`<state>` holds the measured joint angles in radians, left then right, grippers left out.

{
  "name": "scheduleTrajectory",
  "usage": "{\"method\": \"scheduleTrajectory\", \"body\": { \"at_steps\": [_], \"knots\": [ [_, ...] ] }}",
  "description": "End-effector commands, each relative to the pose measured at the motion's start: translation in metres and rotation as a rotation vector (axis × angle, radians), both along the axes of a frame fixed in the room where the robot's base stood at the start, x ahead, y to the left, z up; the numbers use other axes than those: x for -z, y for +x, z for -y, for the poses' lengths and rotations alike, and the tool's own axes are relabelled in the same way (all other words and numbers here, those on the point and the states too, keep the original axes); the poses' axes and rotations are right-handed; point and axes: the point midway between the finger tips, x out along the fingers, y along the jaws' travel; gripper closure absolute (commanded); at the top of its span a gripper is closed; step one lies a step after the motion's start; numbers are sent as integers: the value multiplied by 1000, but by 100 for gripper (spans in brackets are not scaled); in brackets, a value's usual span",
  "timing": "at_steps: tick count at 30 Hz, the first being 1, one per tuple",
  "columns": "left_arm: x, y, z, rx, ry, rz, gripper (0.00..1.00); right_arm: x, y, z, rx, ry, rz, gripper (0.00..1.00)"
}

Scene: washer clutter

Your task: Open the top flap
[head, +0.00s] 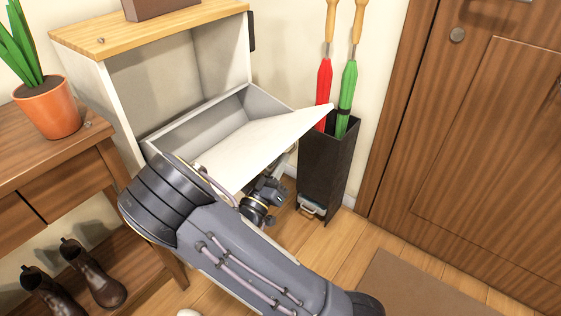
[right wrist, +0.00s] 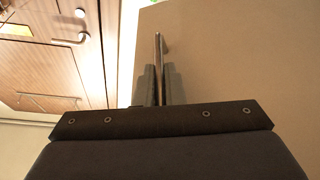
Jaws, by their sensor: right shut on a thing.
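The white cabinet (head: 119,107) with a wooden top stands at the back left in the head view. Its top flap (head: 262,140) is tilted far outward, and the grey inside of the compartment shows behind it. In the right wrist view the flap's front (right wrist: 240,60) fills the right side, with a thin handle (right wrist: 158,45) standing out from it. My right gripper (right wrist: 158,86) is shut on this handle. In the head view my right arm passes in front of the cabinet, and the flap hides the fingertips beneath it. My left gripper is out of view.
A dark umbrella stand (head: 326,165) with a red and a green umbrella stands close to the right of the flap. A wooden bench (head: 70,160) with a potted plant (head: 48,108) is at left, boots below. A door (head: 490,130) and mat (head: 415,285) are at right.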

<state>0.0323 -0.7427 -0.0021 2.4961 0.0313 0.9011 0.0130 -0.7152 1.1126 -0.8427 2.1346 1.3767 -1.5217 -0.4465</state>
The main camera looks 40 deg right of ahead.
Motion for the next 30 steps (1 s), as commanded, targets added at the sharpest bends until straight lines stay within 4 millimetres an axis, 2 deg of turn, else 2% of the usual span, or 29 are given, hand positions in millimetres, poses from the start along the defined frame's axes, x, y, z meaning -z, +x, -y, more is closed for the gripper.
{"method": "scheduleTrajectory", "body": {
  "at_steps": [5, 6, 10, 20, 30],
  "knots": [
    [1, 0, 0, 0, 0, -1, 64, 0, 0, 0, -1, -2, 2, 100],
    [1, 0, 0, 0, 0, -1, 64, 0, 0, 0, -1, -3, 1, 87],
    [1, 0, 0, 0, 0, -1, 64, 0, 0, 0, -1, -2, 1, 70],
    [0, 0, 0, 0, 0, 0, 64, 2, -1, -5, -3, -1, 0, 69],
    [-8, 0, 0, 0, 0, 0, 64, 21, -22, -51, -4, -3, -1, 69]
  ]
}}
